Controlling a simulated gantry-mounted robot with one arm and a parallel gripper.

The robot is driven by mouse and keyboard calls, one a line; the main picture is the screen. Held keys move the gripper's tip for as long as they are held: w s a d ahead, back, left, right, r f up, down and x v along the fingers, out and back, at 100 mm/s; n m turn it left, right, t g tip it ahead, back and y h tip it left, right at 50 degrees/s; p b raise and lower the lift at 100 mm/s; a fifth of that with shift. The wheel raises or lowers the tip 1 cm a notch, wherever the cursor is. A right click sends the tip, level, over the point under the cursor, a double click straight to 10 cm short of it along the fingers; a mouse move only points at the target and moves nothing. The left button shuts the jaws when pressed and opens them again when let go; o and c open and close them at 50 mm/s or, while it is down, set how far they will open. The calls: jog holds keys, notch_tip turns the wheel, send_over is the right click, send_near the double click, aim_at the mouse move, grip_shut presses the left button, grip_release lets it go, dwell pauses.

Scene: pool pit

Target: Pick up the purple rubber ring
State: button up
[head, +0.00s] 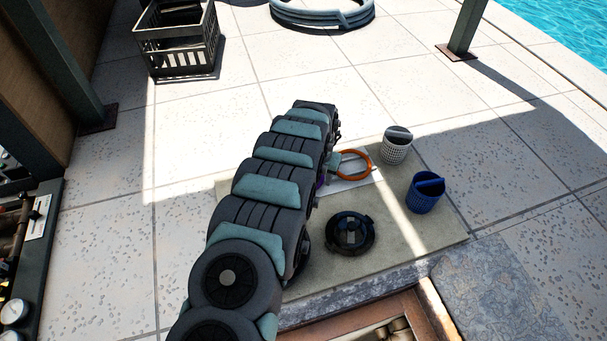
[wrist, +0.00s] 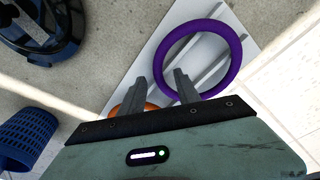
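The purple rubber ring (wrist: 237,65) lies on a pale ribbed board (wrist: 178,22) in the wrist view. My gripper (wrist: 171,75) is over the ring's lower-left part, its two grey fingers apart with a narrow gap. A stretch of the ring shows around the fingers, but I cannot tell whether they touch it. In the head view my arm hides nearly all of the ring; only a sliver of purple (head: 321,184) shows beside the arm.
An orange ring (head: 355,163) lies on the board, partly behind my gripper in the wrist view (wrist: 125,108). A white basket (head: 396,150), a blue basket (head: 422,197) and a black round lid (head: 349,233) stand around it on the mat (head: 420,235).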

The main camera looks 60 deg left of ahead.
jog(key=shift+f, duration=0.3)
jog(key=shift+c, duration=0.2)
grip_shut()
